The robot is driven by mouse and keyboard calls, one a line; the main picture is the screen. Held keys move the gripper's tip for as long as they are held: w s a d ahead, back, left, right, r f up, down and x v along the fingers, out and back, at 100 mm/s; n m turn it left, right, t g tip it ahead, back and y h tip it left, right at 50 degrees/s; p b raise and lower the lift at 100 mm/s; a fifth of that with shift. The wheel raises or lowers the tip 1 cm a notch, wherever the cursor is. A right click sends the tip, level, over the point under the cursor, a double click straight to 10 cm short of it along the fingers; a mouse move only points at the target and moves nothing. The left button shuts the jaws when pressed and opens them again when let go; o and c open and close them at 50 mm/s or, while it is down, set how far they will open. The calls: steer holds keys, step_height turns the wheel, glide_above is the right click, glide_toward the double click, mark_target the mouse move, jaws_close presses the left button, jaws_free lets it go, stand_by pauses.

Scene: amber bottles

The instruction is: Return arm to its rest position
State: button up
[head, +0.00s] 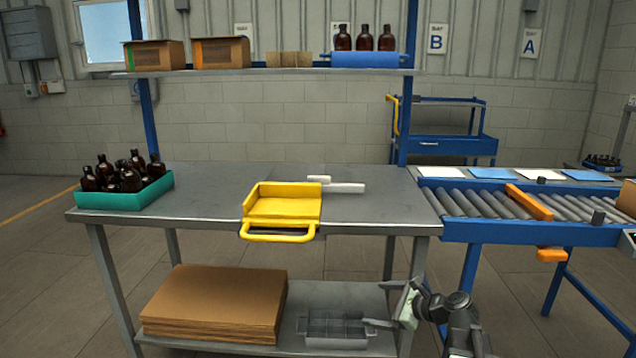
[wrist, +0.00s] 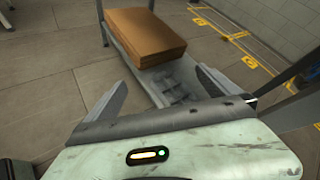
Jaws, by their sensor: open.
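My gripper (head: 394,299) is low at the bottom right of the head view, in front of the workbench's right front leg. In the wrist view my gripper (wrist: 155,93) has its two fingers spread wide, with nothing between them but the view of the lower shelf beyond. My arm is folded low at the lower right of the head view. The grey divided tray (head: 335,330) lies on the lower shelf near the gripper; whether they touch cannot be told. It also shows beyond the fingers in the wrist view (wrist: 177,85).
The workbench (head: 205,208) holds a teal crate (head: 124,198) of amber bottles and a yellow tray (head: 283,208). Stacked cardboard (head: 215,303) lies on the lower shelf. A roller conveyor (head: 480,206) stands at right. Three bottles stand on the blue upper-shelf tray (head: 365,60). Floor at left is clear.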

steer(key=s+a+f+n+g+h, duration=0.4)
steer(key=s+a+f+n+g, duration=0.3)
steer(key=s+a+f+n, duration=0.5)
steer(key=s+d+f+n+g+h, duration=0.15)
steer(key=s+d+n+h, duration=0.3)
steer(key=d+n, duration=0.5)
step_height(320, 180, up, 34)
steer(key=p, duration=3.4)
steer(key=shift+w+d+r, duration=0.15)
steer(key=shift+w+d, duration=0.05)
steer(key=shift+d, duration=0.25)
steer(key=shift+h, duration=0.25)
